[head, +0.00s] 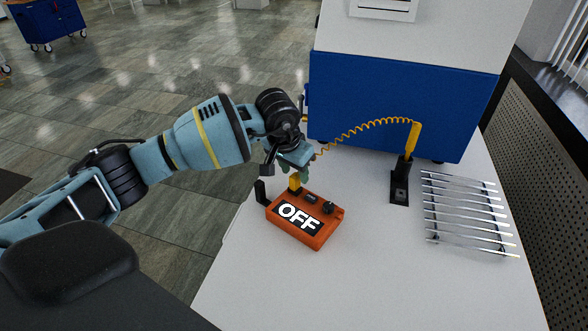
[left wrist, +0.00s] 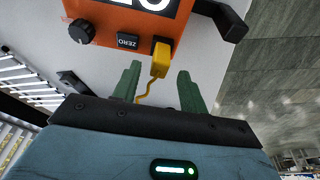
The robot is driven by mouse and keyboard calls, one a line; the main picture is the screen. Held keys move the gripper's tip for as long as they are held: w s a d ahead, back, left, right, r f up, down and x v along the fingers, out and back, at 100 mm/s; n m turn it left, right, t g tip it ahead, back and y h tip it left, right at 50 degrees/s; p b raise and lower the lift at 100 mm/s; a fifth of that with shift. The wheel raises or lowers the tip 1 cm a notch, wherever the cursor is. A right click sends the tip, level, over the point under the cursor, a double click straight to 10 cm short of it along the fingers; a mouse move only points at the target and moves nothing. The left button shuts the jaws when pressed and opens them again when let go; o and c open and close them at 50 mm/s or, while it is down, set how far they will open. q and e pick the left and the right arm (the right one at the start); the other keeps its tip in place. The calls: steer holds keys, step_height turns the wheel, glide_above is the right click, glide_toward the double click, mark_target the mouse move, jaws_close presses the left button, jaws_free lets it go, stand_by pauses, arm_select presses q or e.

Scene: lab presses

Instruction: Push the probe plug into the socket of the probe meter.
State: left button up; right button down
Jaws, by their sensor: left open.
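The orange probe meter (head: 322,234) lies on the white table, its display reading OFF. It also shows at the top of the left wrist view (left wrist: 109,20), with a knob and a ZERO button. The yellow probe plug (head: 294,185) is at the meter's far edge, its front end against the meter (left wrist: 160,58); how deep it sits in the socket I cannot tell. My left gripper (head: 292,168) is open just behind the plug. In the left wrist view its green fingers (left wrist: 158,72) stand apart, one on each side of the plug's rear end. My right gripper is not in view.
A yellow coiled cord (head: 362,124) runs to a yellow probe (head: 413,138) upright in a black holder (head: 399,189). Several metal rods (head: 465,215) lie at the right. A blue and white machine (head: 400,105) stands behind. The table's front is clear.

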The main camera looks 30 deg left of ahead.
arm_select(q)
steer(key=v, duration=0.7)
steer(key=shift+r, duration=0.4)
steer(key=shift+s, duration=0.1)
stand_by(0.4)
steer(key=shift+f, duration=0.1)
